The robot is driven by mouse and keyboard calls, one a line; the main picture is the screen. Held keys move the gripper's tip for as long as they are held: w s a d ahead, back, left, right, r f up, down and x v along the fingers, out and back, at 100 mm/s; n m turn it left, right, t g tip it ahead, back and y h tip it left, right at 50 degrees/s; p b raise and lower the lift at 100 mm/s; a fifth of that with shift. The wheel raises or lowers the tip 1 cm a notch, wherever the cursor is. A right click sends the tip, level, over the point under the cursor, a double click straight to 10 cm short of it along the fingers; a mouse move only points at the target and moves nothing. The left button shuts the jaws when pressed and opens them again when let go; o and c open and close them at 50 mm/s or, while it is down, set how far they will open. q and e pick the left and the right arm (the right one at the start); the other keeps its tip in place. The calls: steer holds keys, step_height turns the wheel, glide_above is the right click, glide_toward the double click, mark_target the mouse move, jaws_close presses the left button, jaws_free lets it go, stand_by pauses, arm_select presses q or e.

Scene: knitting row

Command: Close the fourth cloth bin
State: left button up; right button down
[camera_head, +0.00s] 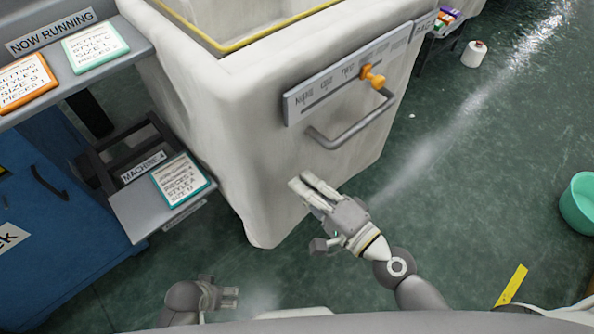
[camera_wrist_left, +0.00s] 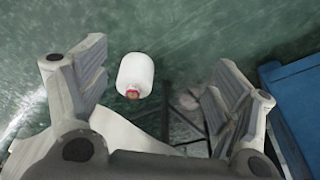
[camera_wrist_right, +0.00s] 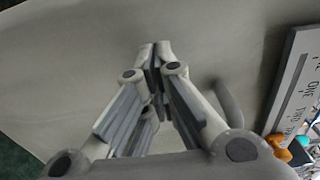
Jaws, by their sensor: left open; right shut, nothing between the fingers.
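A large off-white bin (camera_head: 225,105) with a yellow-edged rim fills the middle of the head view. Its front face carries a grey handle (camera_head: 349,128) and a label strip (camera_head: 338,82) with an orange knob (camera_head: 372,77). My right gripper (camera_head: 303,181) is shut and empty, its fingers pointing at the lower front face, below and left of the handle. In the right wrist view its fingertips (camera_wrist_right: 155,47) are close to a pale surface; contact cannot be told. My left gripper (camera_head: 232,297) is low at the bottom and open. Whether this bin is the fourth is not readable.
A grey shelf with a "MACHINE 4" sign (camera_head: 143,168) and a blue cabinet (camera_head: 50,235) stand left. A white cone (camera_head: 474,54) is on the floor at the back right. A teal tub (camera_head: 580,203) stands at the right edge. The green floor right of the bin is mostly clear.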

arm_select(q)
steer(key=shift+s+a+f+p, duration=0.1)
steer(key=shift+s+f+p, duration=0.25)
steer(key=shift+f, duration=0.6)
steer(key=shift+s+f+p, duration=0.1)
steer(key=shift+s+f, duration=0.3)
steer(key=shift+f, duration=0.5)
arm_select(e)
steer(key=shift+x, duration=1.3)
steer(key=shift+w, duration=0.1)
